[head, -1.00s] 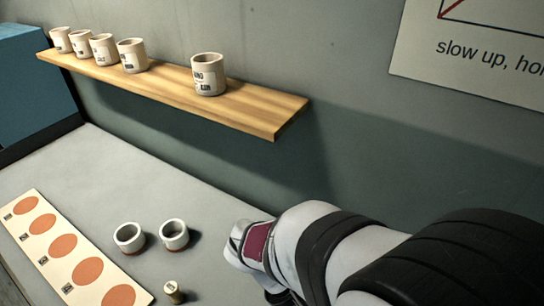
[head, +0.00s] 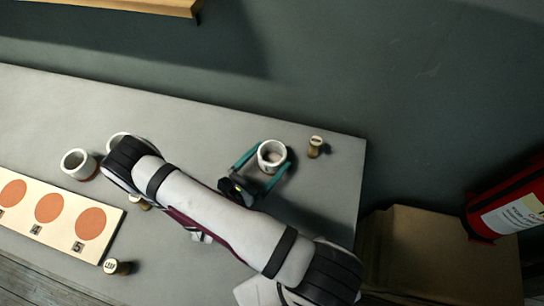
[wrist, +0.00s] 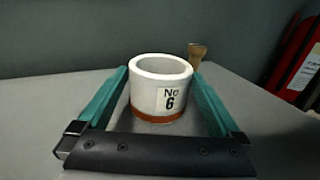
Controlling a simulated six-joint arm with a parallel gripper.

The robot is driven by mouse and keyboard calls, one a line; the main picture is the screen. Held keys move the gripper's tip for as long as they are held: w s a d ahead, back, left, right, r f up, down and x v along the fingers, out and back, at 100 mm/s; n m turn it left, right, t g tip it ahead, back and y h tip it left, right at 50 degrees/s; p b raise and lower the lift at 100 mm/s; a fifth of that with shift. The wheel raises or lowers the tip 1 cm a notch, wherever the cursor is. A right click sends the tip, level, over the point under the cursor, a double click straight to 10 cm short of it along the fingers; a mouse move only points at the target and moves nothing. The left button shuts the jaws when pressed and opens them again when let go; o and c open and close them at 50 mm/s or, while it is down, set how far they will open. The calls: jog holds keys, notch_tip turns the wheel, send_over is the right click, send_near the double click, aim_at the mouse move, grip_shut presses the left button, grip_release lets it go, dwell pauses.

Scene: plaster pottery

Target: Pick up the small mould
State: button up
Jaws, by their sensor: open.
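A small white mould (head: 265,163) with a reddish-brown base band stands upright on the grey table near its right end. In the wrist view the mould (wrist: 150,98) shows a label reading "No 6". My gripper (head: 273,155) is open, with one teal finger on each side of the mould. In the wrist view the fingers (wrist: 161,73) flank it, and the dark palm bar is close in front of it. I cannot tell whether either finger touches it.
A small brass-coloured piece (head: 315,147) stands just beyond the mould, near the table's right edge. Two more white pots (head: 78,164) stand at the left, one partly behind my arm. A board with orange discs (head: 62,235) lies front left; another small piece (head: 116,267) stands beside it.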

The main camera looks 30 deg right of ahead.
aim_at(279, 148)
jog(key=x, duration=0.4)
jog(key=shift+w+d, duration=0.15)
jog(key=shift+d, duration=0.2)
jog(key=c, duration=1.3)
